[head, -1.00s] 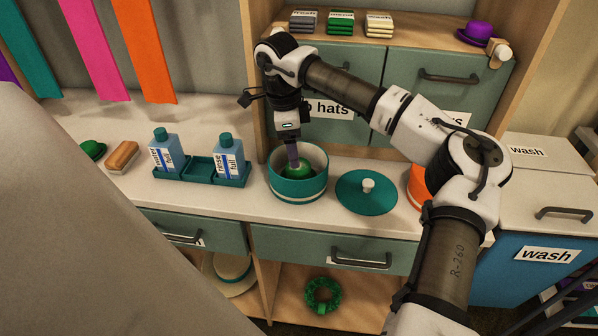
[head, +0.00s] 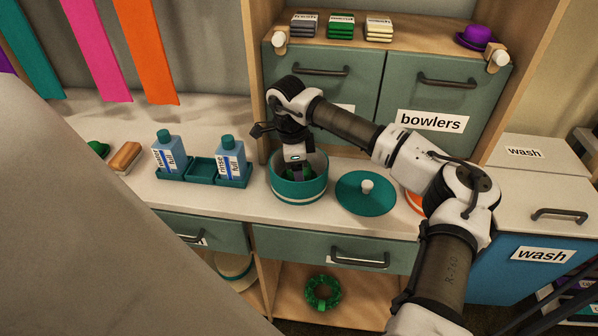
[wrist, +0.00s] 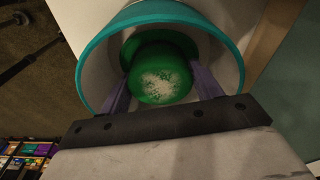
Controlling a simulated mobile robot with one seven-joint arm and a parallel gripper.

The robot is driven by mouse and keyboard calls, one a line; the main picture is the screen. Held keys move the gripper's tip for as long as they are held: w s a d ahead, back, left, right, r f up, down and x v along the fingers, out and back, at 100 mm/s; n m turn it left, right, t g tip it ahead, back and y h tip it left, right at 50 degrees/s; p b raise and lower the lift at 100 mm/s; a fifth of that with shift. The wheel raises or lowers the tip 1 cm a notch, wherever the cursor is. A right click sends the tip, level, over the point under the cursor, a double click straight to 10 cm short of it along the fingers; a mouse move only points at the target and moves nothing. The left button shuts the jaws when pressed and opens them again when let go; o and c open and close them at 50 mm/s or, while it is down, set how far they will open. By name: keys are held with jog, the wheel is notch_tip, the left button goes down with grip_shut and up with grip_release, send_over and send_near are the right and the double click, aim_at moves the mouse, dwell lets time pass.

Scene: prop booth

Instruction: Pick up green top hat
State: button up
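A green top hat (wrist: 162,86) sits inside the round teal pot (wrist: 222,38), its crown facing the wrist camera with a whitish speckled patch on top. The teal pot also shows in the head view (head: 300,190) on the counter. My gripper (head: 295,172) reaches down into the pot. In the wrist view my gripper (wrist: 160,76) has one finger on each side of the crown, spread apart. Whether the fingers touch the crown is hard to tell. In the head view the hat is mostly hidden by the gripper and the pot wall.
A teal lid (head: 366,193) with a pale knob lies right of the pot. A tray of bottles (head: 203,170), a brush (head: 125,157) and a green item (head: 98,148) are to the left. Cupboard doors (head: 325,95) stand close behind. A purple hat (head: 476,37) sits on the shelf above.

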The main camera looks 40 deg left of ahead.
jog(key=c, duration=0.5)
jog(key=shift+o, duration=0.2)
jog(key=shift+r, duration=0.1)
